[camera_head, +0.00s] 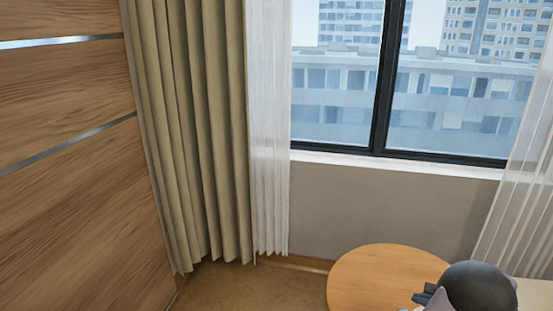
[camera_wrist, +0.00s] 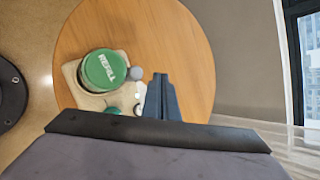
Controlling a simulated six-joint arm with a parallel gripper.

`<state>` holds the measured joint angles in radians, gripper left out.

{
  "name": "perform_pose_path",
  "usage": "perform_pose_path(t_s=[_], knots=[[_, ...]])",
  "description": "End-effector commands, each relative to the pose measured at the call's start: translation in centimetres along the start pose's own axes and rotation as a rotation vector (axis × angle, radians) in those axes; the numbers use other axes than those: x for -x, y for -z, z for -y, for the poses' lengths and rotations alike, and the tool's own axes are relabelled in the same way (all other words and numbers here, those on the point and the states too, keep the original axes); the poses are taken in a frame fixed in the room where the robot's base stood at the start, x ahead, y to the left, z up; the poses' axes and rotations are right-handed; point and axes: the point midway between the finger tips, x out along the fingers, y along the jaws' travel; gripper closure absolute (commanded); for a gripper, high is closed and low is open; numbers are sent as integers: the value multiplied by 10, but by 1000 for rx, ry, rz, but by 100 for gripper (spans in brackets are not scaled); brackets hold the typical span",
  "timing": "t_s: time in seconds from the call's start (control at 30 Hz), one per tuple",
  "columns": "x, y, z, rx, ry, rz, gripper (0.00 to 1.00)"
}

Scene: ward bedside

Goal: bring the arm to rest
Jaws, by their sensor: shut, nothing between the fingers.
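My gripper (camera_wrist: 161,80) shows in the wrist view as two dark blue-grey fingers pressed together, empty, over a round wooden table (camera_wrist: 185,50). In the head view my gripper (camera_head: 424,296) is at the bottom right, partly cut off by the frame, above the same table (camera_head: 375,268). Part of my arm hides the table's right side there. To the left of the fingers in the wrist view, a container with a green lid marked "REFILL" (camera_wrist: 104,69) sits on a beige tray (camera_wrist: 70,72). The fingers look apart from it.
A small grey ball-shaped thing (camera_wrist: 135,73) and small green and white items (camera_wrist: 113,110) are by the container, close to the fingers. A beige curtain (camera_head: 190,130), a wood panel (camera_head: 70,180) and a window (camera_head: 420,100) surround the table. A dark round object (camera_wrist: 10,95) is at far left.

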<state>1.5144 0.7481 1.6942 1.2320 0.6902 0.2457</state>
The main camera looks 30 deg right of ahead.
Motion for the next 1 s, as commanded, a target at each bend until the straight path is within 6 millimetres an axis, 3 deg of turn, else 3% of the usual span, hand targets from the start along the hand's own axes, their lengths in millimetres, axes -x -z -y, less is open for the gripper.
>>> perform_pose_path(t_s=[0.03,0.17,0.27,0.4,0.5,0.7,0.83,1.0], knots=[[-1,-30,-4,66,-38,20,100],[-4,-105,-34,275,-160,76,100],[2,-166,-67,472,-265,128,100],[22,-242,-123,774,-407,206,100],[47,-287,-170,1016,-508,269,100],[112,-340,-256,1518,-676,395,100],[157,-352,-301,1849,-756,475,100],[204,-348,-337,2227,-814,559,100]])
